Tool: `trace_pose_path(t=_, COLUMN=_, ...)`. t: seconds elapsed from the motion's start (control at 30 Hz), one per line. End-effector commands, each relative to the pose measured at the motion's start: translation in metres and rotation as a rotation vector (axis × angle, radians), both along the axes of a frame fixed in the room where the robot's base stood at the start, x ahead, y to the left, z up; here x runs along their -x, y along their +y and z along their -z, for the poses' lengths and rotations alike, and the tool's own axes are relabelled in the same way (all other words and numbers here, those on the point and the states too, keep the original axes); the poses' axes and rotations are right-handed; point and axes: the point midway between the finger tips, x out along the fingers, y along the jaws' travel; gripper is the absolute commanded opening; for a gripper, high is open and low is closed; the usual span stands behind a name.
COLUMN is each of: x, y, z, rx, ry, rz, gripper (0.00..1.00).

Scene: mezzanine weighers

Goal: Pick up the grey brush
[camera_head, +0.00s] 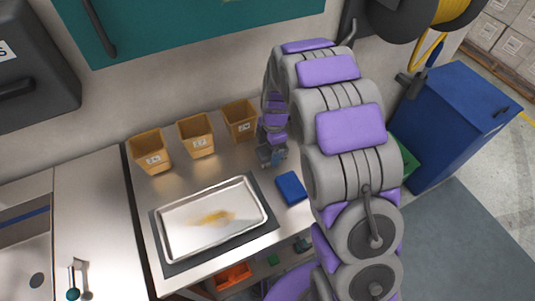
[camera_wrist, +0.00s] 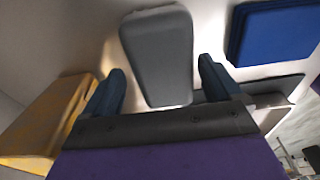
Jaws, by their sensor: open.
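The grey brush (camera_wrist: 157,52) shows in the wrist view as a smooth grey block with rounded corners, lying on the metal worktop. My gripper (camera_wrist: 161,72) is open, with one dark blue finger on each side of the brush's near part. I see a gap on both sides, so it is not gripped. In the head view my gripper (camera_head: 272,155) is low over the worktop, right of the bins. The brush cannot be made out clearly there, behind or under my gripper.
A blue flat block (camera_head: 291,188) lies close by; it also shows in the wrist view (camera_wrist: 275,32). The nearest yellow bin (camera_head: 240,121) stands just left of my gripper. A metal tray (camera_head: 175,243) with a yellowish-brown smear lies on a dark mat (camera_head: 178,263).

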Motion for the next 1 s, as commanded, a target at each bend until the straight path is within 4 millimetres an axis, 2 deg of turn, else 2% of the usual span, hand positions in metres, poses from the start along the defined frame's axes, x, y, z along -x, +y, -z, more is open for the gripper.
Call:
trace_pose_path(t=0.23, x=0.000, y=0.001, z=0.002, rx=0.001, ry=0.000, rz=0.002, gripper=0.90)
trace_pose_path(t=0.5, x=0.000, y=0.007, z=0.003, rx=0.009, ry=0.001, rz=0.000, gripper=0.64)
trace_pose_path(t=0.87, x=0.000, y=0.000, z=0.002, rx=0.000, ry=0.002, rz=0.002, gripper=0.29)
trace_pose_path(t=1.0, x=0.000, y=0.001, z=0.002, rx=0.002, ry=0.002, rz=0.002, gripper=0.27)
